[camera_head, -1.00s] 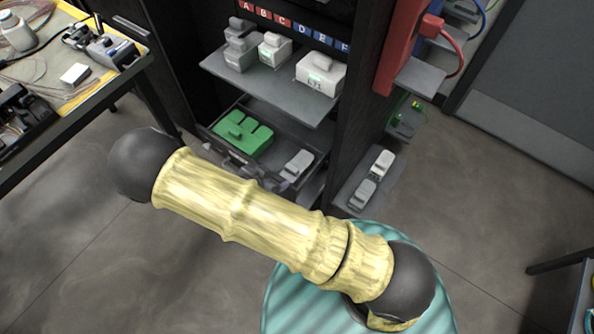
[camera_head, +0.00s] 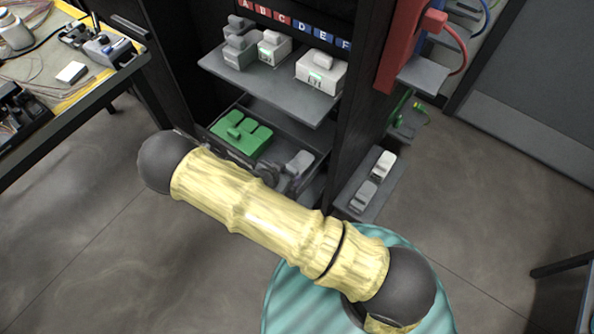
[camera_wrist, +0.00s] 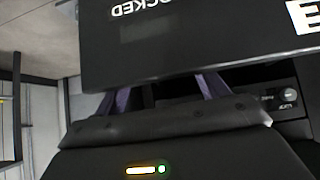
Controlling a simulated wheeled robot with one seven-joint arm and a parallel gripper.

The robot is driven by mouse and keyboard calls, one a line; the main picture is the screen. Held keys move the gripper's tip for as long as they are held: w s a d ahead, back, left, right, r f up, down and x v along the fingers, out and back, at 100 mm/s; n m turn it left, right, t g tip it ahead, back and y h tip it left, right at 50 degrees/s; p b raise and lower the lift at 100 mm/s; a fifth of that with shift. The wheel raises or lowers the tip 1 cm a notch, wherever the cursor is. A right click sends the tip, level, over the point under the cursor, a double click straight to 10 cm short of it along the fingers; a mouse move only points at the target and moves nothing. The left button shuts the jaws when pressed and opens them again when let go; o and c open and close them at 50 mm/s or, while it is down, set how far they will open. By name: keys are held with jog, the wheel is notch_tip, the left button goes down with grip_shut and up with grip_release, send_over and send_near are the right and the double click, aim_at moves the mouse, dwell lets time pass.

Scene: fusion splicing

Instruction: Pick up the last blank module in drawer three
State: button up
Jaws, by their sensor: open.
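An open drawer (camera_head: 277,127) below the shelf holds a green block (camera_head: 240,136) and a small grey module (camera_head: 299,162) at its right end. Part of the module is covered by dark grey parts that look like my gripper or wrist, behind my arm. In the wrist view my gripper (camera_wrist: 165,91) is open, with two purple fingers spread apart. Their tips are hidden behind or beside a black panel with white lettering (camera_wrist: 143,8). The module is not recognizable in the wrist view, and I cannot tell whether the fingers touch it.
A shelf (camera_head: 262,93) above the drawer holds several grey and white modules. A lower tray (camera_head: 350,203) at right carries two modules (camera_head: 383,164). A red cabinet part (camera_head: 402,45) stands at upper right. A workbench (camera_head: 95,92) is at left. The floor in front is clear.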

jog(key=shift+x, duration=1.2)
jog(key=c, duration=1.4)
notch_tip(320, 180, up, 10)
jog(key=p, duration=0.2)
